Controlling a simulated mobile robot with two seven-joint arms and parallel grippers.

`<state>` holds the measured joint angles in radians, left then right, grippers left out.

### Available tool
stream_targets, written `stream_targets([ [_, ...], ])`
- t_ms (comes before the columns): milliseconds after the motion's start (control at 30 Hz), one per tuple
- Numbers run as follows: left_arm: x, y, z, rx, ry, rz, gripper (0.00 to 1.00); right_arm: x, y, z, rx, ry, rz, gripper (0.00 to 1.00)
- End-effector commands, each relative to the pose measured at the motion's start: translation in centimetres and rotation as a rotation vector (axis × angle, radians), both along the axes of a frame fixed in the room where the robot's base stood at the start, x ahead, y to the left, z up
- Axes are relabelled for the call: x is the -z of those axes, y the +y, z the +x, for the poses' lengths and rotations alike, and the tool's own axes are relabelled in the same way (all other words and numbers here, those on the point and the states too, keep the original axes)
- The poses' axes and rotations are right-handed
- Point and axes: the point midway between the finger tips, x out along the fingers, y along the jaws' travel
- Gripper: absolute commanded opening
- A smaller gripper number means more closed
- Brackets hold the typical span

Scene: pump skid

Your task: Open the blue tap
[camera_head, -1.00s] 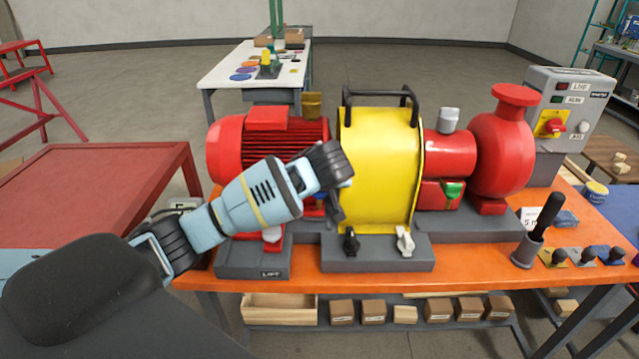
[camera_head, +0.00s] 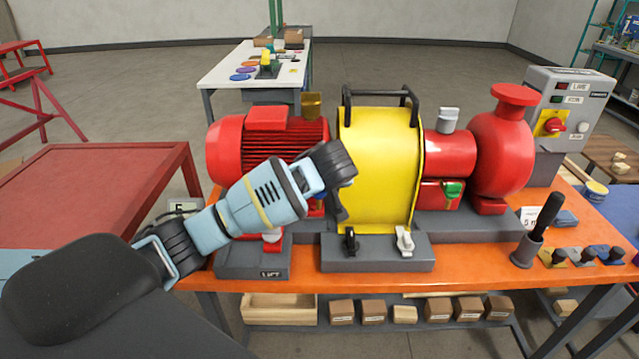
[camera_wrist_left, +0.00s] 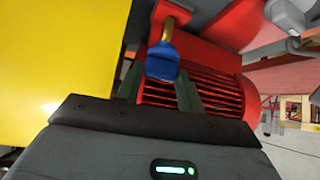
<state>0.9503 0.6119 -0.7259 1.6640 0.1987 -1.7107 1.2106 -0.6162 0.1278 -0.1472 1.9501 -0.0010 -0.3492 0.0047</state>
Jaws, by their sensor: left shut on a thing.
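The blue tap (camera_wrist_left: 162,63) shows in the left wrist view, with a brass-coloured stem, in front of the red ribbed motor (camera_wrist_left: 205,85). My left gripper (camera_wrist_left: 160,88) is shut on the blue tap, one finger on each side of it. In the head view my left gripper (camera_head: 338,205) is at the left edge of the yellow guard (camera_head: 380,165), in front of the red motor (camera_head: 228,150). The arm hides most of the blue tap there. A green tap (camera_head: 453,189) is on the right of the guard. My right gripper is not in view.
The yellow guard stands close beside my left gripper. A black latch (camera_head: 350,240) and a white latch (camera_head: 404,240) are at its foot. The red pump (camera_head: 502,150) and a grey control box (camera_head: 567,100) stand to the right on the orange bench (camera_head: 460,262).

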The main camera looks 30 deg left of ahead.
Motion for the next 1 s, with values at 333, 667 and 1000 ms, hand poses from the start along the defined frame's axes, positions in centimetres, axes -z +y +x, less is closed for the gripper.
stream_targets([
  [333,0.03,0.04,-0.02,-0.011,0.001,0.001,0.15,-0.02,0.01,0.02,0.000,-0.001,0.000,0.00],
  [667,0.05,0.03,-0.02,-0.021,0.002,0.001,0.15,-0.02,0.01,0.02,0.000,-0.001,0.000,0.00],
  [1000,0.04,0.02,-0.01,-0.024,0.001,0.001,0.58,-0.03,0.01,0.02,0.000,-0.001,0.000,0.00],
])
